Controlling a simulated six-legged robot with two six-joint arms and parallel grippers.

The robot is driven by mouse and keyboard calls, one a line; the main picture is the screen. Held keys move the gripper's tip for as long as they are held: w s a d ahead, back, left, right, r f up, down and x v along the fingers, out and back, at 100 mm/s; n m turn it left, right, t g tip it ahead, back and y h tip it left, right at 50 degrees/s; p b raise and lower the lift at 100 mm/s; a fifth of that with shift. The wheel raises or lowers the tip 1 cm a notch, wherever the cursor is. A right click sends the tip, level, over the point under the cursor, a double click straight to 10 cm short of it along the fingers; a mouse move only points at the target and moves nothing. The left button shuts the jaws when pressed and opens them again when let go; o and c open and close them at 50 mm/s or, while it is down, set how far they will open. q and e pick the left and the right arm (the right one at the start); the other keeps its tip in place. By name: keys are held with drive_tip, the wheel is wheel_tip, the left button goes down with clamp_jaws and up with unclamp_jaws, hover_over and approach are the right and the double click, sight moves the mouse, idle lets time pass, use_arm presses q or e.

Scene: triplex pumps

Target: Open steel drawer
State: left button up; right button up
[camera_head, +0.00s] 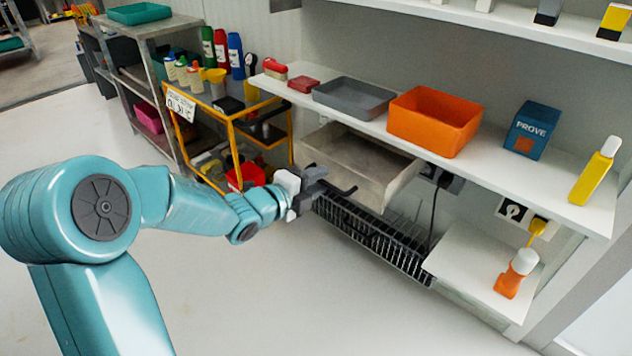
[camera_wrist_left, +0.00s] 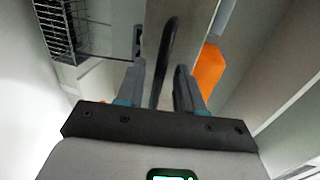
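The steel drawer (camera_head: 374,184) hangs under the white shelf in the head view. It is pulled out partway, and part of its empty inside shows. Its dark handle (camera_head: 340,190) is on the front face. My left gripper (camera_head: 314,186) is at the handle, in front of the drawer. In the left wrist view, the dark handle (camera_wrist_left: 166,50) runs between the two fingers of the left gripper (camera_wrist_left: 160,85), which stand apart with gaps beside the bar. The drawer front (camera_wrist_left: 190,30) is just beyond. My right gripper is not in view.
On the shelf (camera_head: 480,175) above are a grey tray (camera_head: 353,97), an orange bin (camera_head: 433,120) and a blue box (camera_head: 532,129). A black wire basket (camera_head: 375,238) is below the drawer. A yellow-framed cart (camera_head: 235,125) stands to the left. The floor in front is clear.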

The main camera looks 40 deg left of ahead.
use_arm(q)
drive_tip(key=shift+s, duration=0.1)
drive_tip(key=p+v, duration=0.3)
drive_tip(key=v, duration=1.3)
drive_tip(key=shift+p, duration=0.3)
drive_tip(key=shift+a, duration=0.1)
